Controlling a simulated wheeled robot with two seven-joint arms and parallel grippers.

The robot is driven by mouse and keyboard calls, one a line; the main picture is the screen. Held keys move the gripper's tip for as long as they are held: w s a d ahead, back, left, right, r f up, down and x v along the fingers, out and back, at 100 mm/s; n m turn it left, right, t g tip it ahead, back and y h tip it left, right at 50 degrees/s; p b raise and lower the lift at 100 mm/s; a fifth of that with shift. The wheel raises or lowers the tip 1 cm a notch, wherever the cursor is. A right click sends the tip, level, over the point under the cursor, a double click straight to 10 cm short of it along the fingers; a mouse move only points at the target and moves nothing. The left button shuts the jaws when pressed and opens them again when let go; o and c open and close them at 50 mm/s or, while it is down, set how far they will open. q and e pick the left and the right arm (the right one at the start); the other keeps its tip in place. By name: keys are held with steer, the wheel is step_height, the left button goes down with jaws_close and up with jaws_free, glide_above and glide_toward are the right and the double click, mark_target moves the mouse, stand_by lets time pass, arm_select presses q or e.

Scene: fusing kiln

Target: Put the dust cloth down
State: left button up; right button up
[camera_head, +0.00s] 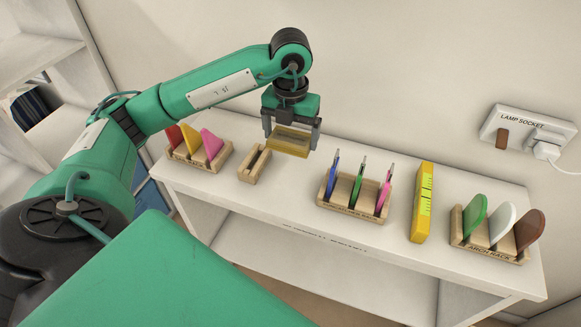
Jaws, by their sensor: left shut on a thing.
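My left gripper (290,138) points down over the white shelf top (290,195), left of the middle. It is shut on a folded mustard-yellow cloth (288,146), which sits between its two grey fingers. An empty light-wood holder (254,167) with a slot stands just left of and in front of the cloth. I cannot tell whether the cloth touches the shelf top. My right gripper is not in view.
A rack (193,153) with red, yellow and pink pieces stands at left. A rack (352,205) with blue, green and pink tools stands mid-shelf. Right of it are a yellow level (422,203) and the arch rack (487,252). A lamp socket (528,130) is on the wall.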

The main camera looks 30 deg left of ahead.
arm_select(q)
glide_above(291, 178)
step_height(291, 178, down, 7)
steer(key=shift+a+r+p, duration=0.1)
steer(key=shift+p, duration=0.35)
steer(key=shift+f, duration=0.6)
step_height(291, 178, down, 3)
steer(key=shift+f+p, duration=0.2)
steer(key=shift+p, duration=0.2)
steer(key=shift+f, duration=0.2)
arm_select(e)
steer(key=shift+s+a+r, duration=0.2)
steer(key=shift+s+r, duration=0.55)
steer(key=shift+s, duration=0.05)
arm_select(q)
steer(key=shift+f+b, duration=0.25)
steer(key=shift+b, duration=0.05)
steer(key=o, duration=0.6)
steer(key=shift+r, duration=0.1)
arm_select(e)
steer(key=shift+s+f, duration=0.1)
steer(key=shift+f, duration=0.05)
arm_select(q)
steer(key=shift+r, duration=0.15)
